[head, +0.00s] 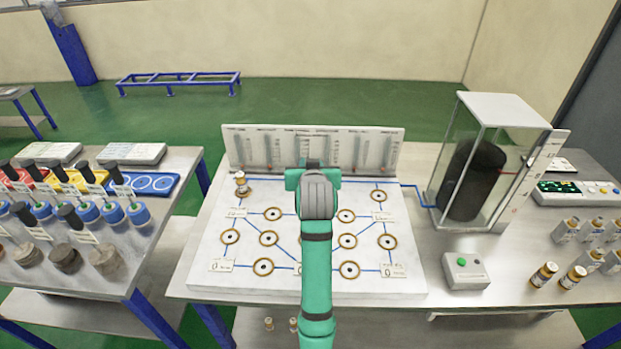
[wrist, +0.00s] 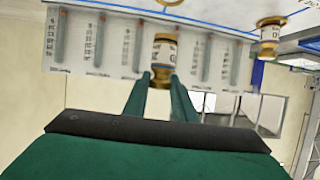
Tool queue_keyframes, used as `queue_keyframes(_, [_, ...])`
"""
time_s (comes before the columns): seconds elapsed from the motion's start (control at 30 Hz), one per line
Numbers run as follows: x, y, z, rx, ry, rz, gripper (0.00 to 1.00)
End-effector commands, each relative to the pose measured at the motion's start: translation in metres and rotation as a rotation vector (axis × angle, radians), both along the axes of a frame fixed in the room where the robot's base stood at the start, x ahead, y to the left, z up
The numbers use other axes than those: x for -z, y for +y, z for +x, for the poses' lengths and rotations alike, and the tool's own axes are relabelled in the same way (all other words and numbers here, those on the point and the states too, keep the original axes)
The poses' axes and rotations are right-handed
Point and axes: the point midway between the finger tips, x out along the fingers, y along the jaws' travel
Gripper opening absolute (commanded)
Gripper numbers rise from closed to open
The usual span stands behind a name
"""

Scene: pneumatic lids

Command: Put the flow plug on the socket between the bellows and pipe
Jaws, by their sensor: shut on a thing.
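My gripper is in the middle of the head view (head: 312,178), above the white board (head: 205,270); the arm hides its fingers there. In the wrist view my gripper (wrist: 162,80) is shut on a brass plug (wrist: 163,53) with a pale label band. A similar brass plug stands on the board's upper left socket (head: 241,184); it also shows in the wrist view (wrist: 268,35). The bellows, a black cylinder (head: 472,180), sits in a clear case at right. A blue pipe (head: 417,187) runs from it to the board, near an empty ringed socket (head: 378,196).
A gauge panel (head: 250,150) rises along the board's back edge. Several empty ringed sockets joined by blue lines cover the board. A button box (head: 465,271) and several labelled bottles (head: 545,273) stand right. A side table (head: 185,165) with knobbed plugs is at left.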

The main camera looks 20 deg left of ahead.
Motion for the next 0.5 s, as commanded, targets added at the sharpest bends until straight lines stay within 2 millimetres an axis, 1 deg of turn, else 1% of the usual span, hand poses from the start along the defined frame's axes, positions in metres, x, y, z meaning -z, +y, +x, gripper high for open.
queue_keyframes(0.03, [0.013, 0.002, 0.007, 0.0, 0.006, -0.001, 0.0])
queue_keyframes(0.2, [0.036, 0.009, 0.026, 0.001, 0.004, -0.001, 0.0])
queue_keyframes(0.3, [0.044, 0.011, 0.032, 0.001, 0.002, 0.0, 0.0])
queue_keyframes(0.5, [0.052, 0.013, 0.039, 0.001, 0.002, 0.0, 0.0])
